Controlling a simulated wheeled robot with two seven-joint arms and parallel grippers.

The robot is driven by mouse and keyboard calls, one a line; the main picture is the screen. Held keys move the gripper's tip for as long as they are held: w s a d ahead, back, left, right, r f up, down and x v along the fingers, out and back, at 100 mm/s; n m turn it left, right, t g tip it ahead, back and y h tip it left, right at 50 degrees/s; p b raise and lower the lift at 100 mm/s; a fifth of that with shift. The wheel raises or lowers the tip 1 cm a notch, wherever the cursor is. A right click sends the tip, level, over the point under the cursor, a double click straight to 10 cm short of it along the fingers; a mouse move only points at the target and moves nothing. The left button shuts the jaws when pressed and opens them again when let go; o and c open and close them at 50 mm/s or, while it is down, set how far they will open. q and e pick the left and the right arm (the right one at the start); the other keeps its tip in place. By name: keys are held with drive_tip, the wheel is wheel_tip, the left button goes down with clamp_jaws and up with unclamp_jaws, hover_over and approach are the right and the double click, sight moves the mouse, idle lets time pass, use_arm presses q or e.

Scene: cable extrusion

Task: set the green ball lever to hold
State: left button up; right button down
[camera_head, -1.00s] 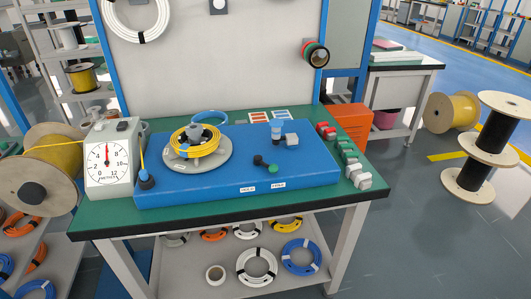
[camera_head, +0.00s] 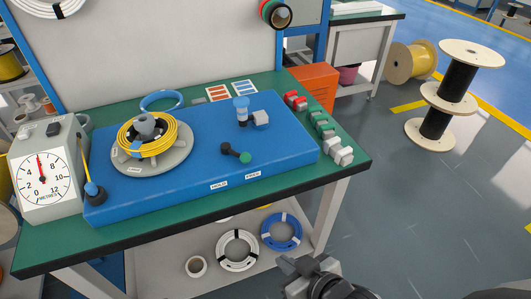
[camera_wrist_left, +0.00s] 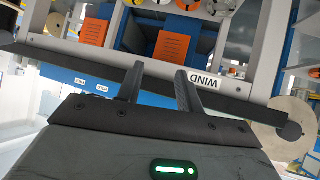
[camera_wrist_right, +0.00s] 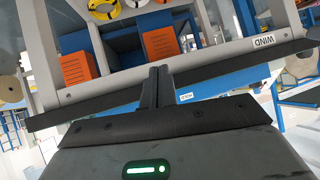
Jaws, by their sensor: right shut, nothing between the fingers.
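The green ball lever (camera_head: 245,157) lies on the blue block (camera_head: 190,180) on the bench. Its dark arm runs from a black pivot (camera_head: 227,148) toward the right and slightly forward, ending in the green ball. Two small white labels sit on the block's front edge. My right gripper (camera_head: 290,268) is low in front of the bench, well apart from the lever. Its fingers are together and empty in the right wrist view (camera_wrist_right: 158,86). My left gripper (camera_wrist_left: 160,84) shows only in its wrist view, with fingers apart and nothing between them.
A yellow cable coil (camera_head: 152,142) on a round grey turntable and a dial gauge (camera_head: 45,175) stand left of the lever. Red, green and white clamps (camera_head: 322,125) line the right side.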

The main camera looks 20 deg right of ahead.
drive_tip(key=w+d+m+y+b, duration=0.1)
drive_tip(key=w+d+m+y, duration=0.1)
drive_tip(key=w+m, duration=0.15)
drive_tip(key=m+t+y+b, duration=0.3)
drive_tip(key=m+t+y, duration=0.1)
drive_tip(key=m, duration=0.4)
approach(264, 164)
drive_tip(key=w+d+r, duration=0.1)
drive_tip(key=d+r, duration=0.3)
use_arm(q)
drive_tip(key=shift+w+d+f+n+h, duration=0.2)
drive_tip(key=shift+d+f+n+h, duration=0.1)
drive_tip(key=shift+f, duration=0.35)
use_arm(e)
drive_tip(key=shift+w+a+f, duration=0.1)
drive_tip(key=shift+a+f, duration=0.05)
drive_tip(key=shift+a, duration=0.05)
